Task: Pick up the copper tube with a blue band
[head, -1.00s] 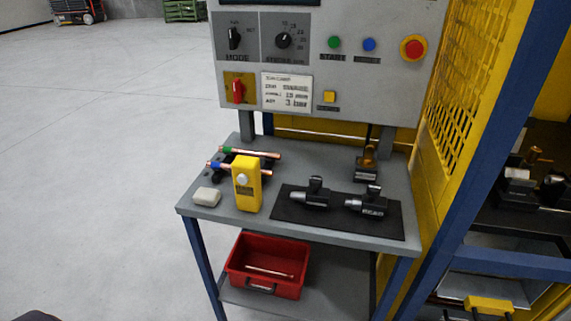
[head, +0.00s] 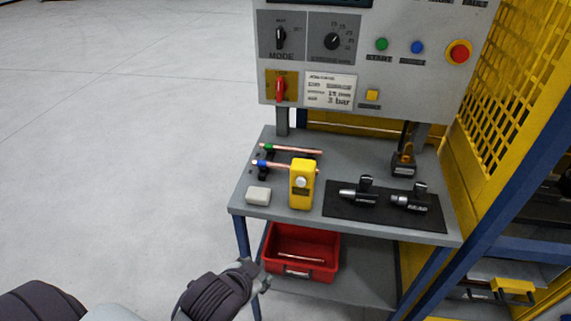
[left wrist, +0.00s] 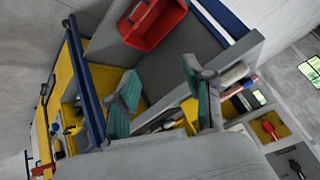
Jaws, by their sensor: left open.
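The copper tube with a blue band (head: 275,165) lies on a dark rest at the left of the grey bench top, its blue end to the left. Its right end passes behind a yellow device. A second copper tube with a green band (head: 292,150) lies behind it. My left gripper (head: 262,276) is below and in front of the bench's left front corner, apart from the tubes. In the left wrist view its two teal-padded fingers (left wrist: 160,100) are spread with nothing held between them. My right gripper is in neither view.
The yellow device (head: 302,185) stands upright in front of the tubes, beside a white block (head: 258,196). Two black tools lie on a dark mat (head: 385,218) at the right. A red bin (head: 300,269) with a copper piece is on the lower shelf. Floor to the left is clear.

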